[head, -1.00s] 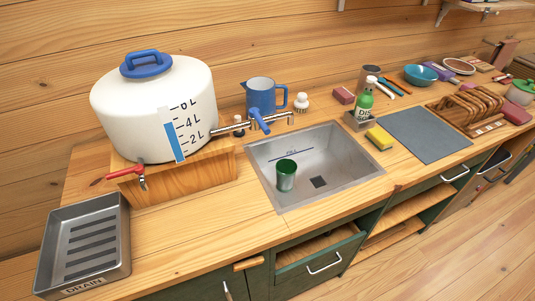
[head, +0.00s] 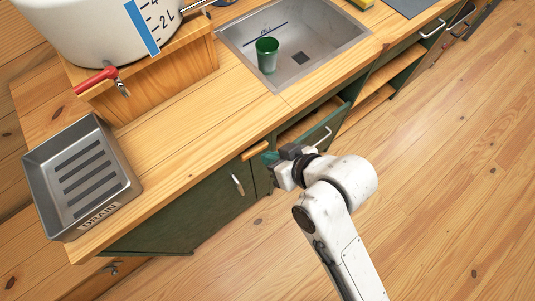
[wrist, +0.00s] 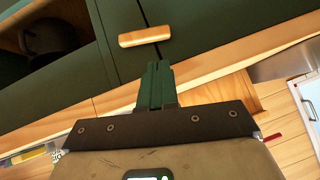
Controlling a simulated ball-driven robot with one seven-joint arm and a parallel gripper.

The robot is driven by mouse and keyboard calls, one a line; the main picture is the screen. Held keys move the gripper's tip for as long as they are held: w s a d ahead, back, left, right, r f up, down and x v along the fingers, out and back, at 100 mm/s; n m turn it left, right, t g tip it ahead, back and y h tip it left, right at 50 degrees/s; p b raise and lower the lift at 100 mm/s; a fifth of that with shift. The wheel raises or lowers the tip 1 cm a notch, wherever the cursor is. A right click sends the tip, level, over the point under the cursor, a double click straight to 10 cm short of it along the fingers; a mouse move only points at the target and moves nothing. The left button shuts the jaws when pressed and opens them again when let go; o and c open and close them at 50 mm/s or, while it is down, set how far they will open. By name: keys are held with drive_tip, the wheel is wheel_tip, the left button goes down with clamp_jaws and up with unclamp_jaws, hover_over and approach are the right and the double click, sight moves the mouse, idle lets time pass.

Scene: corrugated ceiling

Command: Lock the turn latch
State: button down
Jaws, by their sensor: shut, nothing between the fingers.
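The turn latch is a short, rounded wooden bar (head: 255,150) on the green cabinet front, just under the counter edge. It also shows in the wrist view (wrist: 144,38), where it lies crosswise over a dark seam between green panels. A green cabinet door (head: 205,210) with a pale handle (head: 237,184) is at its lower left in the head view. My gripper (head: 268,158) is close to the latch's right end. In the wrist view its green fingers (wrist: 155,82) are together and empty, pointing toward the latch. Whether they touch it I cannot tell.
The counter overhangs above, with a drain tray (head: 85,180), a sink (head: 330,40) holding a green cup (head: 267,55), and a white tank (head: 90,35). The wooden floor (head: 450,200) at right is clear.

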sight(246, 151)
drive_tip(key=x, duration=0.7)
drive_tip(key=shift+w+a+f, duration=0.2)
drive_tip(key=shift+f, duration=0.1)
